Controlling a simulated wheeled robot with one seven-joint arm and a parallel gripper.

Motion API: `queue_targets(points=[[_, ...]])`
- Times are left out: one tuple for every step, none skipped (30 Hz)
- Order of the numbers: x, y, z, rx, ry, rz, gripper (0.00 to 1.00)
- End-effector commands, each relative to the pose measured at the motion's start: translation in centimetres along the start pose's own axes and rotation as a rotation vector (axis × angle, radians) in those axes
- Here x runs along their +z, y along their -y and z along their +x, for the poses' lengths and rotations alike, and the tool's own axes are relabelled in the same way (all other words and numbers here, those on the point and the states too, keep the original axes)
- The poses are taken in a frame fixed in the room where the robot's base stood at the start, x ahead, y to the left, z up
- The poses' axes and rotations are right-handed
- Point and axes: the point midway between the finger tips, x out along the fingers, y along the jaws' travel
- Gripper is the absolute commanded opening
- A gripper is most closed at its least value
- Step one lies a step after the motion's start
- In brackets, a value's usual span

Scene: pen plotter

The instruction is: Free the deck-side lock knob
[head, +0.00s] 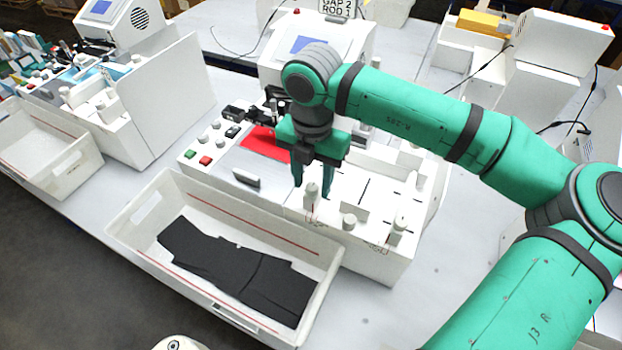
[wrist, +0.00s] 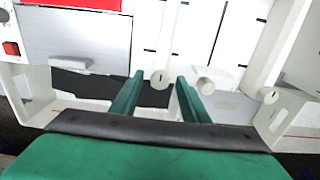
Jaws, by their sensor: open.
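My gripper (head: 312,188) is open and points down over the front edge of the white plotter body (head: 365,262). A pale upright knob (head: 311,197) stands between or just in front of its green fingers. In the wrist view the same knob (wrist: 160,79) shows a dark line on its round top, between the two fingertips (wrist: 160,76). I see no clear contact. This knob is the one closest to the grey deck (head: 222,163) with the red sheet (head: 262,146). A plain round knob (head: 349,221) and another marked knob (head: 398,226) stand further right.
A white bin (head: 135,235) holding black sheets (head: 240,270) stands in front of the plotter. The white table (head: 455,240) is clear to the right.

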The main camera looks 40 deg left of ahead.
Motion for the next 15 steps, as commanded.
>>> queue_targets(points=[[0.01, 0.04, 0.02, 0.000, 0.000, 0.001, 0.42], [0.01, 0.03, 0.02, 0.000, 0.000, 0.001, 0.42], [0.00, 0.00, 0.01, 0.000, 0.000, 0.000, 0.42], [-0.02, -0.04, 0.01, 0.000, 0.000, -0.001, 0.42], [-0.03, -0.08, 0.01, 0.000, 0.000, -0.002, 0.42], [-0.05, -0.13, 0.00, 0.000, 0.000, -0.003, 0.34], [-0.07, -0.21, 0.00, 0.000, 0.000, -0.004, 0.27], [-0.07, -0.25, 0.00, 0.000, 0.000, -0.004, 0.20], [-0.08, -0.27, 0.00, 0.000, 0.000, -0.005, 0.10], [-0.08, -0.27, 0.00, 0.000, -0.001, -0.005, 0.03], [-0.08, -0.27, -0.01, 0.000, -0.001, -0.005, 0.00], [-0.08, -0.27, -0.01, 0.000, -0.001, -0.005, 0.00], [-0.08, -0.27, -0.01, 0.000, -0.001, -0.005, 0.00], [-0.08, -0.27, -0.01, 0.000, -0.001, -0.005, 0.00], [-0.08, -0.27, -0.02, 0.001, -0.001, -0.007, 0.00]])
